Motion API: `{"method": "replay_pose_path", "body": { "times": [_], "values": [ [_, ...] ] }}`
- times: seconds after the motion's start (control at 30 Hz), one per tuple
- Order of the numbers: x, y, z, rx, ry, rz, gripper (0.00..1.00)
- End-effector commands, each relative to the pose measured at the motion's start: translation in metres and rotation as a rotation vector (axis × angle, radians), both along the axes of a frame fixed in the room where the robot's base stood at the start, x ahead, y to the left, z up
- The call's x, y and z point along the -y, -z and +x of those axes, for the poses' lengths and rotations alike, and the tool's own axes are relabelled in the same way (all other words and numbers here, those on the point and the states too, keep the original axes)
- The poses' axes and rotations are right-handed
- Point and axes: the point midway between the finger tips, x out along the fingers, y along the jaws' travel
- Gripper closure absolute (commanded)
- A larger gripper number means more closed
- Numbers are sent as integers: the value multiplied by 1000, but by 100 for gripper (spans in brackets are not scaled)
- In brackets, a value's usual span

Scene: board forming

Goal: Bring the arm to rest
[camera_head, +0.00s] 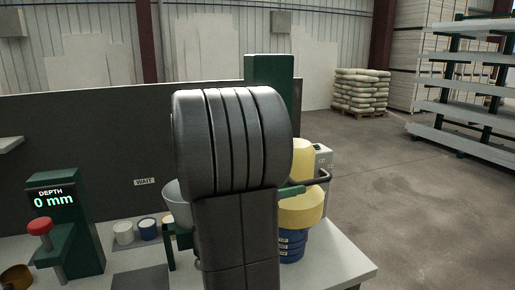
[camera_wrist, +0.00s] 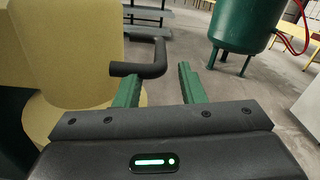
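My gripper (camera_wrist: 158,80) shows in the wrist view with its two green fingers apart and nothing visibly held between them. A black bent handle (camera_wrist: 148,69) lies just beyond the fingertips; I cannot tell whether they touch it. In the head view my arm fills the middle, and a green part of my gripper (camera_head: 291,190) shows at its right side, by the yellow pieces. The black handle (camera_head: 325,177) is just to the right there. The rest of my gripper is hidden behind my arm.
Yellow rounded pieces (camera_head: 304,207) stand over blue stacked rings (camera_head: 292,244) on the pale table (camera_head: 338,264). A green depth stand (camera_head: 75,235) reading 0 mm, a red knob (camera_head: 40,227) and small pots (camera_head: 147,229) are at left. Open floor (camera_head: 430,220) lies at right.

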Motion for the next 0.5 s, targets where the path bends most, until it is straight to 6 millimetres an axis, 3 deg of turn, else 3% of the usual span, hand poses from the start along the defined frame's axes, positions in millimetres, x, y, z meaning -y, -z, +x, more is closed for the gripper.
{"method": "replay_pose_path", "body": {
  "times": [0.5],
  "values": [
    [-63,0,-23,-1,-2,1,64]
  ]
}}
